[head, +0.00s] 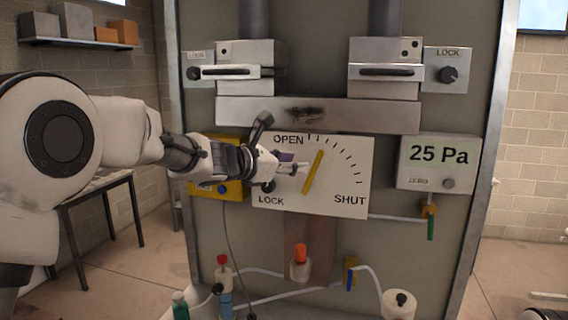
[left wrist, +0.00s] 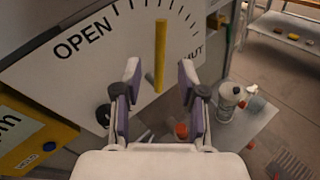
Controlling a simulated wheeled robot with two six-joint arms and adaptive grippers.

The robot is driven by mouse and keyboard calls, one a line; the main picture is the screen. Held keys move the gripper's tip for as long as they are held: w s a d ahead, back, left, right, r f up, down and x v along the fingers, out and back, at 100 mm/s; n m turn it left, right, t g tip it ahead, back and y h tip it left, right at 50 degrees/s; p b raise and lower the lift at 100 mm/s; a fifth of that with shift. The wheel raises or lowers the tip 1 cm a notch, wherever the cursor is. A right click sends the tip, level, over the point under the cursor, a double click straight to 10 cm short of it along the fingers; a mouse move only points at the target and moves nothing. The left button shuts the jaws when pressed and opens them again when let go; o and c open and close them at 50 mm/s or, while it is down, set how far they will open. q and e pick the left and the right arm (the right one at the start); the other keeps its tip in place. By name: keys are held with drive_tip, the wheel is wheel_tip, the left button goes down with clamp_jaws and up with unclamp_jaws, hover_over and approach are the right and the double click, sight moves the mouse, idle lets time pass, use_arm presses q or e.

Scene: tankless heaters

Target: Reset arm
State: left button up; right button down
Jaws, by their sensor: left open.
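My left arm (head: 140,140) reaches in from the left in the head view. Its gripper (head: 300,168) is in front of the white dial plate (head: 345,150) marked OPEN, SHUT and LOCK. In the left wrist view the gripper (left wrist: 158,88) is open, its two fingers apart with nothing held between them. The yellow pointer (head: 313,172) stands tilted just right of the gripper in the head view. In the left wrist view the pointer (left wrist: 160,55) shows beyond the gap between the fingertips; whether a finger touches it I cannot tell. My right gripper is not seen.
A yellow meter (head: 233,188) sits behind my left wrist. A 25 Pa display (head: 438,163) is right of the plate. Lock knobs (head: 447,74) and metal latches are above. Bottles, valves and hoses (head: 300,265) stand below. A dark table (head: 100,186) is at left.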

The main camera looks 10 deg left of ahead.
use_arm(q)
drive_tip(key=v, duration=0.3)
drive_tip(key=shift+f, duration=0.1)
